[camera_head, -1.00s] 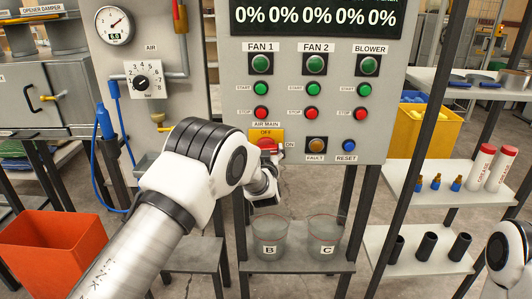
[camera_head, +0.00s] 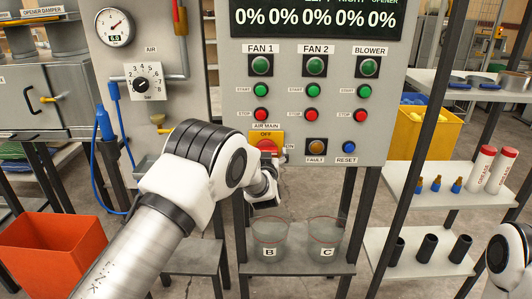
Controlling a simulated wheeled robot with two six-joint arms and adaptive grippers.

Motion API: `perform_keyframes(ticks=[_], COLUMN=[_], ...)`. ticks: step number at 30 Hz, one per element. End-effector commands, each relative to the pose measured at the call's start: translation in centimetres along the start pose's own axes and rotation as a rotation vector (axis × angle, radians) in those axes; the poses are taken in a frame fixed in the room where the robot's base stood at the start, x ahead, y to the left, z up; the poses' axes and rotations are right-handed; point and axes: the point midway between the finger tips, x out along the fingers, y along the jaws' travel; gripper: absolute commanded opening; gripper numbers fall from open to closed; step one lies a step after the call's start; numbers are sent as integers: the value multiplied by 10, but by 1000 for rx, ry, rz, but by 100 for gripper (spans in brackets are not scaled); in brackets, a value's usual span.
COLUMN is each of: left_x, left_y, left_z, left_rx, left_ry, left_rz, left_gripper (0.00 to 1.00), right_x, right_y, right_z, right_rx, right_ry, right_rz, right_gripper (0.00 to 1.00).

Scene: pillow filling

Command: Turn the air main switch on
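The air main switch (camera_head: 266,146) is a red rotary knob on a yellow plate, low on the left of the grey control panel. The plate reads OFF at the top, and an ON label sits at its right. The knob's handle is partly hidden. My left arm reaches in from the lower left, and its gripper (camera_head: 266,186) is just below the switch, mostly hidden behind my own wrist. Its fingers do not show clearly, so I cannot tell whether it touches the knob. My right arm shows only as a white joint at the lower right edge; its gripper is out of view.
Green START and red STOP buttons (camera_head: 261,115) sit above the switch; the FAULT lamp (camera_head: 316,145) and RESET button (camera_head: 349,146) are to its right. Clear containers B (camera_head: 270,236) and C (camera_head: 324,236) stand on a shelf below. An orange bin (camera_head: 52,250) is at left.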

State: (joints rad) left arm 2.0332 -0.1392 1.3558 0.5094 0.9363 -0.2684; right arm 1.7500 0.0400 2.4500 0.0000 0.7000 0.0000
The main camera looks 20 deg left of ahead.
Motion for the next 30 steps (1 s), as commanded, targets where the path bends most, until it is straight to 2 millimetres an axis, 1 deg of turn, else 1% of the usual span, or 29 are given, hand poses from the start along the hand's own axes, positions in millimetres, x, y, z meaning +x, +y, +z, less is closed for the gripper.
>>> perform_keyframes(ticks=[5, 8, 11, 15, 18, 21, 25, 30], left_x=[-3, -14, -36, -74, -97, -112, -120, -120], left_y=[0, 1, 1, 1, 1, 1, 0, 0], left_z=[0, 0, 0, 0, 0, 0, 0, 0], left_rx=[0, 1, 3, 3, 5, 3, 0, 0], left_ry=[0, -1, -2, -1, -1, -1, 0, 0], left_rz=[0, 0, 2, 2, 2, 2, 0, 0], left_gripper=[100, 100, 100, 100, 100, 100, 100, 100], right_x=[0, 0, 0, 0, 0, 0, 0, 0], right_y=[0, 0, 0, 0, 0, 0, 0, 0], right_z=[0, 0, 0, 0, 0, 0, 0, 0], right_rx=[0, 0, 0, 0, 0, 0, 0, 0], right_ry=[0, 0, 0, 0, 0, 0, 0, 0], right_rz=[0, 0, 0, 0, 0, 0, 0, 0], right_gripper=[40, 40, 40, 40, 40, 40, 40, 40])
